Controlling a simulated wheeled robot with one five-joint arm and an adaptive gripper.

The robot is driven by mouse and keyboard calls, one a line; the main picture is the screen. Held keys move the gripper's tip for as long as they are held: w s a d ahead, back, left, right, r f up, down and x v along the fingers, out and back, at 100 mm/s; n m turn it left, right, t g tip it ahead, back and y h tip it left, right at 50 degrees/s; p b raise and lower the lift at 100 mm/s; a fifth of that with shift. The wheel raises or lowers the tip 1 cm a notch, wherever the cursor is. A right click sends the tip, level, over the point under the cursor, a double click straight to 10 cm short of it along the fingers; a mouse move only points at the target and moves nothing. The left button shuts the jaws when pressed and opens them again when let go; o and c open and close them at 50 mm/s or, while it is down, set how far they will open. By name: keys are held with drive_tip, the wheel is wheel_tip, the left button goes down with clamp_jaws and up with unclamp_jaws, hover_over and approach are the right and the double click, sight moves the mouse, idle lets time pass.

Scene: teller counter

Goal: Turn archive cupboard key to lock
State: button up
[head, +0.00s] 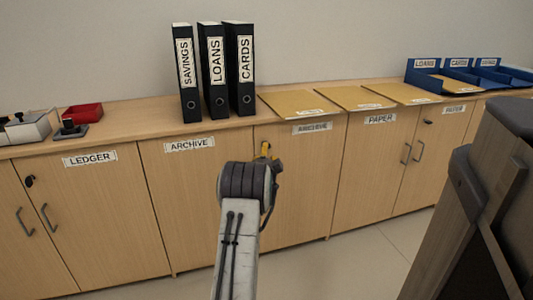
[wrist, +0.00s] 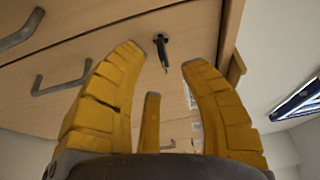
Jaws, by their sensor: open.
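The archive cupboard (head: 195,200) has pale wood doors below the counter top, with an ARCHIVE label on the left door. Its key is hidden behind my gripper in the head view. In the wrist view a dark key (wrist: 162,50) sticks out of the wood door, seen between and just beyond my fingertips. My gripper (wrist: 164,62) is open, its yellow fingers spread on either side of the key, with no clear contact. In the head view my gripper (head: 265,150) is in front of the cupboard, near the top of the doors.
Three black binders (head: 217,70) stand on the counter above the archive doors, with tan folders (head: 300,103) to their right. Blue trays (head: 468,72) are at the far right. Door handles (wrist: 62,82) show left of my fingers in the wrist view. Floor (head: 370,260) is clear in front.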

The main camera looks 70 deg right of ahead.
drive_tip(key=shift+b+x, duration=0.7)
drive_tip(key=shift+x, duration=2.1)
clamp_jaws()
